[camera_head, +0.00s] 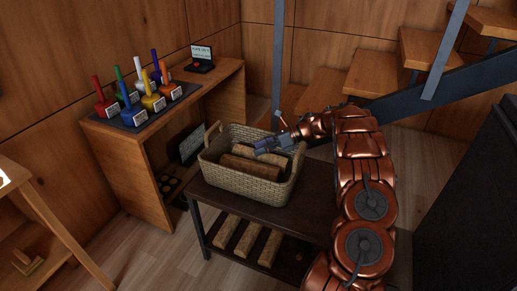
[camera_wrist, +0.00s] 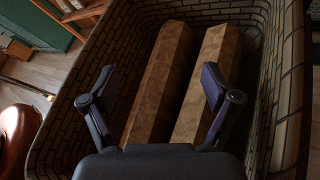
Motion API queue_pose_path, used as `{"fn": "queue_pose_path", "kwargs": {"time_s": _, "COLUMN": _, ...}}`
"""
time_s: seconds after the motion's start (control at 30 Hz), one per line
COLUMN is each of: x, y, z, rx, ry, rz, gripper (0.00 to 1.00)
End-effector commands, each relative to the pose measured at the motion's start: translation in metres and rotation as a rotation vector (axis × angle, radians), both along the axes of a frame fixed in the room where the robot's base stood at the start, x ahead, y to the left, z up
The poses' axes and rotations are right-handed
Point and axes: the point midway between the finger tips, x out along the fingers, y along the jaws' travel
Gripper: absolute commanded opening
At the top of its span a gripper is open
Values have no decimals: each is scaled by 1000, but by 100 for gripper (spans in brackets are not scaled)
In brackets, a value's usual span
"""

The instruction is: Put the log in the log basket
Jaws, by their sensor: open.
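The woven log basket (camera_head: 240,188) stands on the dark table, with a handle at its left end. Two logs lie side by side inside it: a brown log (camera_head: 247,168) and a second log (camera_head: 276,151) behind it. In the wrist view, the left log (camera_wrist: 157,85) and the right log (camera_wrist: 208,85) lie lengthwise between the basket walls (camera_wrist: 285,90). My gripper (camera_head: 262,147) is over the basket's far right part. In the wrist view my gripper (camera_wrist: 158,82) is open, its fingers spread above the logs, with nothing held between them.
Several logs (camera_head: 248,240) lie on the table's lower shelf. The dark tabletop (camera_head: 312,206) is bare right of the basket. A wooden desk (camera_head: 150,150) at left bears coloured bottle-like items (camera_head: 132,115) and a small screen (camera_head: 200,58). Stairs (camera_head: 378,75) rise behind my arm.

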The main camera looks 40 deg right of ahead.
Motion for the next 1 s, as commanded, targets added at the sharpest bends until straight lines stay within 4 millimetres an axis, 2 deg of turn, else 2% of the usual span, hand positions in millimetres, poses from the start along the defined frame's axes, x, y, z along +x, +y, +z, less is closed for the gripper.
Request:
{"fn": "queue_pose_path", "kwargs": {"time_s": 0.27, "x": 0, "y": 0, "z": 2, "rx": 0, "ry": 0, "rz": 0, "gripper": 88}}
{"fn": "queue_pose_path", "kwargs": {"time_s": 0.57, "x": 0, "y": -1, "z": 18, "rx": 2, "ry": 1, "rz": 0, "gripper": 88}}
{"fn": "queue_pose_path", "kwargs": {"time_s": 0.7, "x": -14, "y": -27, "z": 23, "rx": 3, "ry": -1, "rz": -2, "gripper": 88}}
{"fn": "queue_pose_path", "kwargs": {"time_s": 1.0, "x": -36, "y": -68, "z": 41, "rx": 0, "ry": -3, "rz": -1, "gripper": 88}}
